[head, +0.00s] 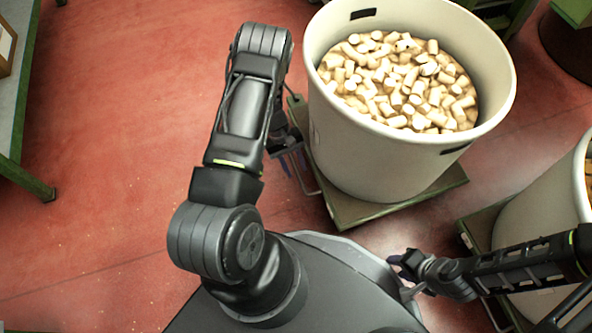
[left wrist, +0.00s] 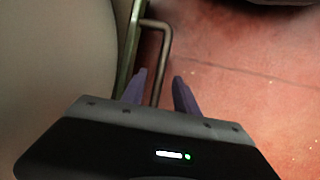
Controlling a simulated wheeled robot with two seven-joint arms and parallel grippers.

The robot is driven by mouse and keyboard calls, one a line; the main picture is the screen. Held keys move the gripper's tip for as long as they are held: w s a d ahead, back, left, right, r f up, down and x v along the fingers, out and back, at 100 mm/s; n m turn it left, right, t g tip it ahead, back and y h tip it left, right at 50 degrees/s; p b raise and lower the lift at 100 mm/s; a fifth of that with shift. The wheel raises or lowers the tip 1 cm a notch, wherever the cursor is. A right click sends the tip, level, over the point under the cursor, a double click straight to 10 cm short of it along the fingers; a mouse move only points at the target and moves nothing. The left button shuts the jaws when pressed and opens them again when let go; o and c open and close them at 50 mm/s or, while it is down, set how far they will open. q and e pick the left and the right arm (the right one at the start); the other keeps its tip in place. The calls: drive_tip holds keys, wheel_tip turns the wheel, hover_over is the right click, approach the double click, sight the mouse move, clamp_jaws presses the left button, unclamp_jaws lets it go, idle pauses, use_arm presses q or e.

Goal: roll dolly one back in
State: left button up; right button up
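A green dolly (head: 345,213) stands on the floor under a large cream bin (head: 375,160) full of cork stoppers (head: 400,85). A thin bent metal handle (head: 312,180) sticks out at its left side. My left gripper (head: 298,175) is low beside this handle. In the left wrist view, the fingers of my left gripper (left wrist: 159,92) are apart, with the handle bar (left wrist: 162,60) running between them; I cannot tell whether they touch it. My right gripper (head: 400,275) is at the lower right, its fingers apart and empty. No number shows on the dolly.
A second cream bin (head: 545,215) stands on another dolly (head: 478,228) at the right, close to my right arm. A green-legged table (head: 12,120) is at the left edge. A dark round container (head: 568,45) is at the top right. The red floor at the left is clear.

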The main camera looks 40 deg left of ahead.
use_arm(q)
drive_tip(key=shift+d+f, duration=0.25)
drive_tip(key=shift+f, duration=0.35)
clamp_jaws()
idle(1.1)
